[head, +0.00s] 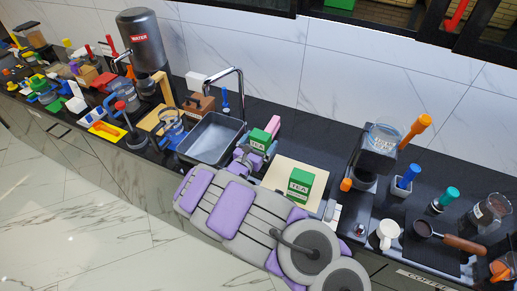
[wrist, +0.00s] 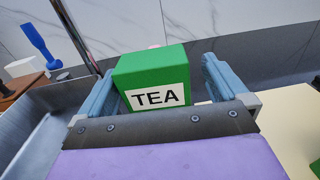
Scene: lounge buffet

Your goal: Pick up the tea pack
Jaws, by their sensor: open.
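A green tea pack (head: 259,139) with a white TEA label stands on the dark counter just right of the sink. It shows large in the wrist view (wrist: 153,72), label facing me. My gripper (wrist: 160,70) is open, with one blue-grey finger on each side of this pack. Gaps show beside the pack, and its lower part is hidden by the gripper's body. In the head view my gripper (head: 246,157) is by the sink's right edge.
A metal sink (head: 190,145) with a tall faucet (head: 239,80) lies left of the pack. A pink item (head: 273,125) is just behind it. A coffee machine (head: 374,155), white mug (head: 387,233) and cups crowd the right. A marble wall stands behind.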

